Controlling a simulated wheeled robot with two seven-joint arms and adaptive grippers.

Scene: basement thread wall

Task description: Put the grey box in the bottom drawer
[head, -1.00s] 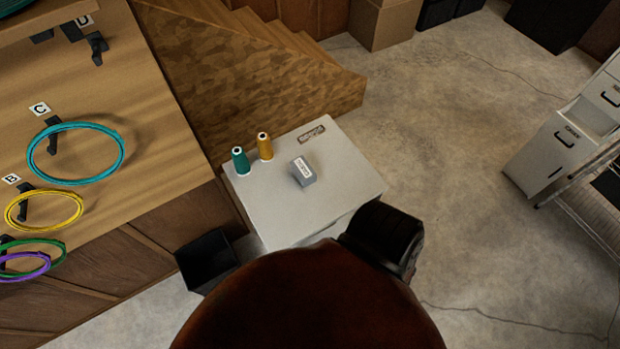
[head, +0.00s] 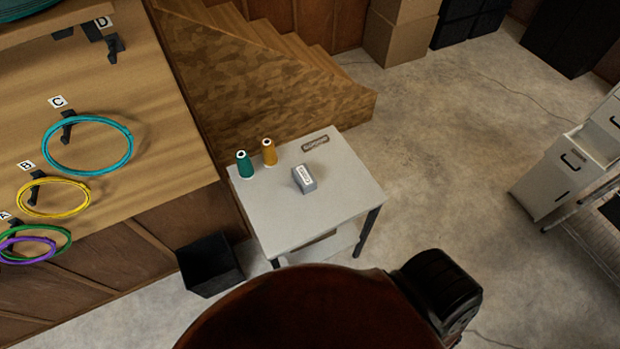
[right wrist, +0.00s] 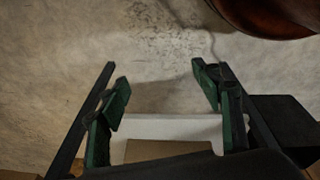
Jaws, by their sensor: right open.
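The grey box (head: 304,179), small with a white label on top, lies on the grey side table (head: 285,225) in the head view. At the right edge a white drawer cabinet (head: 548,180) has a lower drawer pulled out, its inside partly visible (head: 597,147). My right gripper (right wrist: 164,85) is open and empty in the right wrist view, its green-padded fingers apart. A white edge with a brown area (right wrist: 170,128) shows between and below the fingers; I cannot tell what it is. The grey box is not in that view. My left gripper is not in view.
A green spool (head: 244,164) and a yellow spool (head: 269,152) stand on the table left of the box. A black bin (head: 210,265) is on the floor. A wire rack (head: 597,215) stands by the cabinet. Concrete floor (head: 450,170) between table and cabinet is clear.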

